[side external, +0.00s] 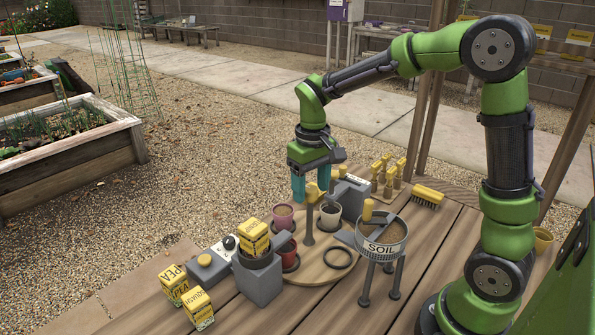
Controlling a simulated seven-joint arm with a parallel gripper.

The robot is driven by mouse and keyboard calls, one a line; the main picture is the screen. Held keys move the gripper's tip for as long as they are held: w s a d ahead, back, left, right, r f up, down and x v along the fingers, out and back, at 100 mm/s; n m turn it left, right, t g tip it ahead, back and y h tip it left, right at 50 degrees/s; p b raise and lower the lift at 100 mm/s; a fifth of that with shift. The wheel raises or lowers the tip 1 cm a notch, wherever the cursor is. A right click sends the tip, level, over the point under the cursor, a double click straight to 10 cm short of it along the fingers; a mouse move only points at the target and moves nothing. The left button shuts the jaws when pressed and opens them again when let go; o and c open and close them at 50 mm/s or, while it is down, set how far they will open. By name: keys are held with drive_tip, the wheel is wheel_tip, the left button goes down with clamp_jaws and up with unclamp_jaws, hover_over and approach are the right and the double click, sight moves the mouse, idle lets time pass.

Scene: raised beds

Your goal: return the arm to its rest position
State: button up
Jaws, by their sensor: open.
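My gripper (311,186) hangs at the end of my green arm, pointing down above the back of the round wooden board (318,266). Its two teal fingers are apart. A yellow thing on a dark post (309,225) stands just behind or between the fingers; I cannot tell whether they touch it. Nothing is clearly held.
Near the gripper are a pink pot (283,214), a white pot (330,214) and a grey box (352,199). A SOIL sieve (381,238) stands on legs at right. Yellow seed boxes (174,283) are at front left. A brush (427,196) lies behind. Space above the table is mostly clear.

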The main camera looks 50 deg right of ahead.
drive_tip(key=m, duration=0.6)
drive_tip(key=shift+a+m, duration=0.1)
drive_tip(key=shift+m, duration=0.3)
drive_tip(key=n, duration=0.3)
drive_tip(key=shift+n, duration=0.4)
drive_tip(key=n, duration=1.3)
drive_tip(key=shift+d, duration=0.2)
wheel_tip(320, 180, up, 16)
drive_tip(key=n, duration=0.1)
wheel_tip(320, 180, down, 11)
drive_tip(key=shift+w+f, duration=0.1)
